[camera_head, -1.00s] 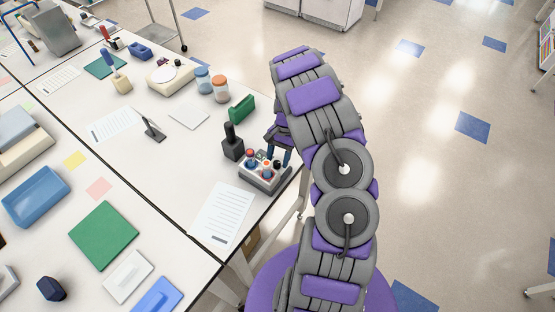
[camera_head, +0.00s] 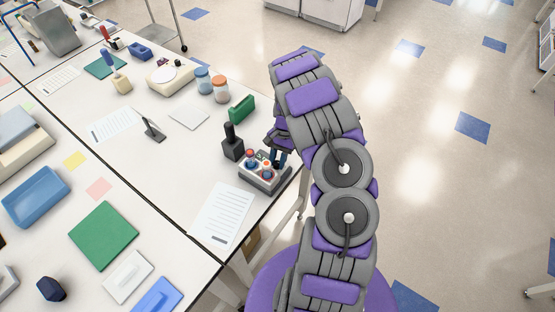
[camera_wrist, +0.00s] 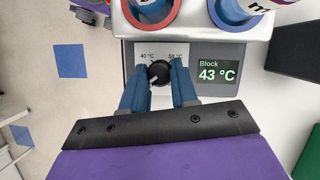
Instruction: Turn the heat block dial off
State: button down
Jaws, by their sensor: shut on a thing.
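The heat block (camera_head: 265,172) sits near the table's front edge in the head view, with blue and red-ringed vessels on top. In the wrist view, its front panel (camera_wrist: 195,52) has a black dial (camera_wrist: 159,73) between marks that read 40 °C and 50 °C. A display (camera_wrist: 219,71) beside it reads "Block 43 °C". My gripper (camera_wrist: 160,76) has its two blue fingers on either side of the dial, shut on it. In the head view, my gripper (camera_head: 279,158) is at the block's right side, and the dial is hidden there.
A black upright device (camera_head: 232,148) stands just behind the block, and a green rack (camera_head: 242,109) is farther back. A printed sheet (camera_head: 223,214) lies in front of the block. Open floor lies right of the table.

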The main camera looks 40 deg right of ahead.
jog(key=shift+a+n+g, duration=0.1)
jog(key=shift+n+g, duration=0.2)
jog(key=shift+n, duration=0.5)
jog(key=c, duration=0.9)
grip_release()
jog(key=shift+o, duration=0.2)
jog(key=v, duration=1.7)
jog(key=shift+r, duration=0.2)
jog(key=shift+w+a, duration=0.15)
jog(key=shift+a, duration=0.05)
